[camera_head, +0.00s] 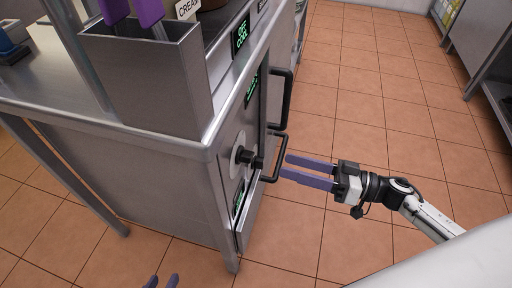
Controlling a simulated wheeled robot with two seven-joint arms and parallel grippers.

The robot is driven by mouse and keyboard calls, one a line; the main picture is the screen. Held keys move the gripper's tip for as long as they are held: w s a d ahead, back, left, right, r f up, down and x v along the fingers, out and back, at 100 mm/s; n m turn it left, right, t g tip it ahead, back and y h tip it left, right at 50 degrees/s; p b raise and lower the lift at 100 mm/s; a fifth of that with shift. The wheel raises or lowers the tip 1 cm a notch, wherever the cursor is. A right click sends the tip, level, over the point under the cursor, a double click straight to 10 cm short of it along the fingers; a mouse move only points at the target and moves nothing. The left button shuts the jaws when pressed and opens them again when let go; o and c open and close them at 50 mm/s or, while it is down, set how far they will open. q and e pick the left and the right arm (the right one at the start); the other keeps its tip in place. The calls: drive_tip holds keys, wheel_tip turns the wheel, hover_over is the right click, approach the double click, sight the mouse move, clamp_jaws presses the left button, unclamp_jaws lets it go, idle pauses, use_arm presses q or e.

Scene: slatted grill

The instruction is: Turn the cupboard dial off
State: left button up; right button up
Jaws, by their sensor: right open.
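The cupboard dial (241,156) is a black knob on a pale round plate, on the side face of the steel cupboard (225,185). My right gripper (286,165) has two purple fingers, apart and empty. Its fingertips point left, just to the right of the dial and close to a black bar handle; I cannot tell if they touch that handle. Only the purple fingertips of my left gripper (161,282) show at the bottom edge, a little apart, with nothing seen between them.
Black bar handles (286,100) stick out from the cupboard front beside the dial. Green-lit displays (241,35) sit on the same face, the top one reading "OFF COOL". A steel bin (150,80) with purple-handled tools stands on the counter. The tiled floor (370,100) to the right is open.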

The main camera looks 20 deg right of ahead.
sight(252, 159)
use_arm(q)
drive_tip(key=shift+s+f+b, duration=0.1)
drive_tip(key=shift+f+b, duration=0.2)
drive_tip(key=shift+b, duration=0.35)
use_arm(e)
drive_tip(key=shift+g, duration=0.5)
drive_tip(key=x, duration=0.9)
drive_tip(key=shift+a+r, duration=0.1)
drive_tip(key=shift+a, duration=0.35)
drive_tip(key=c, duration=1.1)
drive_tip(key=shift+o, duration=0.2)
